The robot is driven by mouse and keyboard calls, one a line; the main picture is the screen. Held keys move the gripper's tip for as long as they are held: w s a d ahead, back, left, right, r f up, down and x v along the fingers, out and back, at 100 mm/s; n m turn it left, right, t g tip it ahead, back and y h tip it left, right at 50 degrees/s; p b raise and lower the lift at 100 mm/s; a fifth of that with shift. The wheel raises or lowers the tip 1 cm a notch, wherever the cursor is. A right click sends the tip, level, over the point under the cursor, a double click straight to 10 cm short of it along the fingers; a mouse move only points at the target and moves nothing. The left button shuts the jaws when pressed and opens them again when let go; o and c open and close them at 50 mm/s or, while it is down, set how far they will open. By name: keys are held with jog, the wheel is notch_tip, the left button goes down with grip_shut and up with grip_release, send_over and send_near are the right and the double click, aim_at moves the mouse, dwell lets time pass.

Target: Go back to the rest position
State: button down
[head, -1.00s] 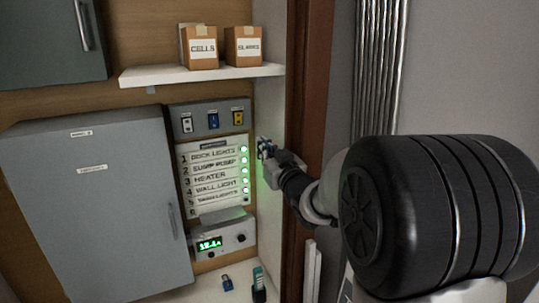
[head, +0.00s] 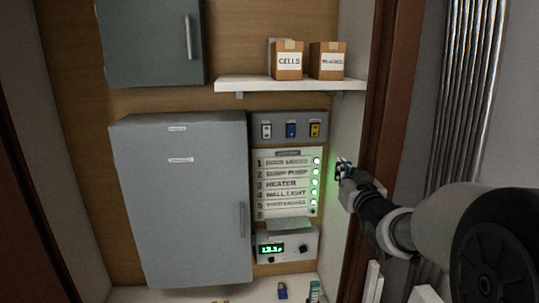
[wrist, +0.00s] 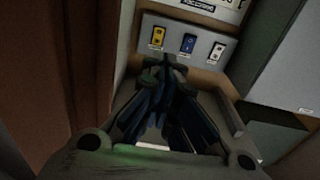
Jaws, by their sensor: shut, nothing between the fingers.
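My gripper (head: 343,168) is at the right of the labelled panel (head: 288,185) in the head view, close to the right side wall of the alcove. The arm reaches in from the lower right. In the wrist view the dark fingers of my gripper (wrist: 163,75) are together with nothing between them. The panel has rows such as HEATER and WALL LIGHT, with green lights on its right edge. Above it is a grey switch box (head: 290,116) with white, blue and yellow switches, which also shows in the wrist view (wrist: 208,51).
A large grey cabinet (head: 185,215) stands left of the panel. A white shelf (head: 280,84) above carries cardboard boxes (head: 288,60). A unit with a green display (head: 270,248) sits below the panel. A blue padlock (head: 282,291) lies on the counter. A brown post (head: 385,110) borders the alcove.

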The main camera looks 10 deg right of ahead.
jog(key=s+a+f+g+b, duration=0.3)
jog(key=s+f, duration=0.5)
jog(key=s, duration=0.5)
jog(key=s+a+f+g+b, duration=0.3)
jog(key=s+f+g, duration=0.3)
jog(key=s, duration=0.7)
jog(key=s+a+f+g+b, duration=0.3)
jog(key=s+f, duration=0.7)
jog(key=s, duration=0.4)
jog(key=shift+a+g, duration=0.7)
jog(key=shift+a, duration=0.35)
jog(key=shift+f, duration=0.1)
